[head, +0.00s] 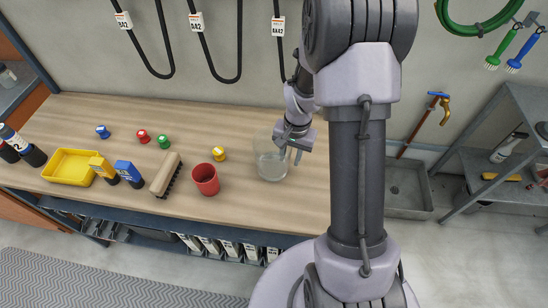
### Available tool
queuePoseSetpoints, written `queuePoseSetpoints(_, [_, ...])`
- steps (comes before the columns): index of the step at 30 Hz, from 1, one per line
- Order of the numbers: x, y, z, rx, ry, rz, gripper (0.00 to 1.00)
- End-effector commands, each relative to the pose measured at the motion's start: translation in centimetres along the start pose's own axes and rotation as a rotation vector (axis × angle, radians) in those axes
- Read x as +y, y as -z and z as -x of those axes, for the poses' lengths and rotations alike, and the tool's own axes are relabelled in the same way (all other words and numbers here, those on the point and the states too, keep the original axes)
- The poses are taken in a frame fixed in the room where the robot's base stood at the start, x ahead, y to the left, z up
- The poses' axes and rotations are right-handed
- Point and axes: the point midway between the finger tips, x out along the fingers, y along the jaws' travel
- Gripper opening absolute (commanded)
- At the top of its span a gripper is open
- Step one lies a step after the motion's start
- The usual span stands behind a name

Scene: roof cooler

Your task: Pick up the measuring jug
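The measuring jug (269,165) is a clear, see-through vessel standing upright on the wooden bench, just left of my arm. My gripper (290,155) is at the jug's upper right side, pointing down, with its two fingers spread apart. The fingers overlap the jug's right rim in the picture. I cannot tell whether they touch the jug or whether its handle lies between them. The jug's right side is partly hidden by my gripper.

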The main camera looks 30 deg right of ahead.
Motion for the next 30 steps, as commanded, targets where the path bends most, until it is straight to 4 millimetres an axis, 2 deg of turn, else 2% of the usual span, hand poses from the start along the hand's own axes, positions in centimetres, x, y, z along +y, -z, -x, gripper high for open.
queuePoseSetpoints(2, [-0.01, 0.03, -0.54, 0.001, 0.0, 0.0, 0.3])
queuePoseSetpoints(7, [-0.03, 0.04, -0.43, 0.002, 0.0, 0.0, 0.3])
queuePoseSetpoints(8, [-0.03, 0.04, -0.42, 0.002, 0.001, 0.0, 0.26])
queuePoseSetpoints(12, [-0.03, 0.03, -0.41, 0.001, 0.0, 0.0, 0.0])
queuePoseSetpoints(30, [-0.03, 0.03, -0.41, 0.001, 0.0, 0.0, 0.0])
